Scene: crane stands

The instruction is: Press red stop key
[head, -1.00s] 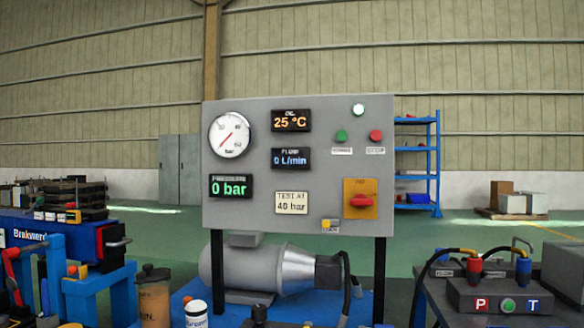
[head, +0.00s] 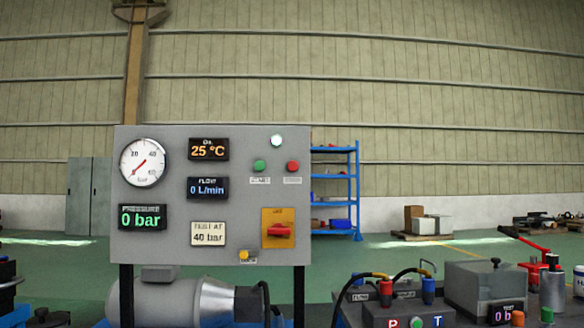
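The red stop key (head: 293,166) is a small round red button at the upper right of the grey control panel (head: 160,230). A small label (head: 292,180) sits under it, too blurred to read. The green button (head: 260,166) is just to its left, and a white lamp (head: 277,141) is above and between them. Nothing covers the red key. My gripper is not in view.
A red rotary switch on a yellow plate (head: 278,229) and a small yellow button (head: 244,255) are lower on the panel. A motor (head: 175,297) stands below. A bench with hoses and boxes (head: 485,285) is at the right. Green floor lies behind.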

